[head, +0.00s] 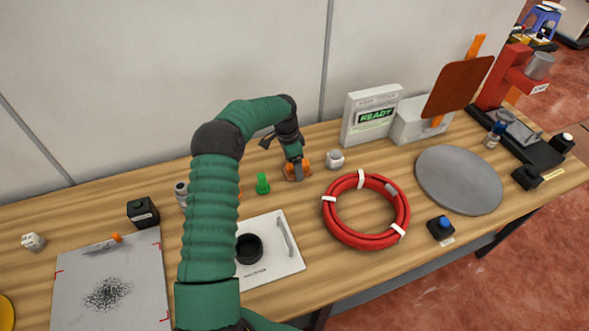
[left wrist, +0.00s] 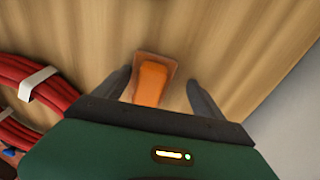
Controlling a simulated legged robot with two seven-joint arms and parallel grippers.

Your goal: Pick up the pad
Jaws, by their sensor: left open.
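The likely pad is a small piece with an orange grip on a flat brownish-orange base (left wrist: 152,82). It lies on the wooden table and also shows under my gripper in the head view (head: 290,171). My left gripper (head: 297,174) points down at it from above. In the left wrist view my left gripper (left wrist: 160,77) is open, with one finger on each side of the pad and visible gaps between. The gripper hides part of the pad in the head view. My right gripper is not in view.
A small white object (head: 335,159) and a green piece (head: 263,184) stand close on either side. A red hose coil (head: 330,222) lies to the front right. A READY box (head: 371,115) stands behind right. A grey disc (head: 458,180) lies farther right.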

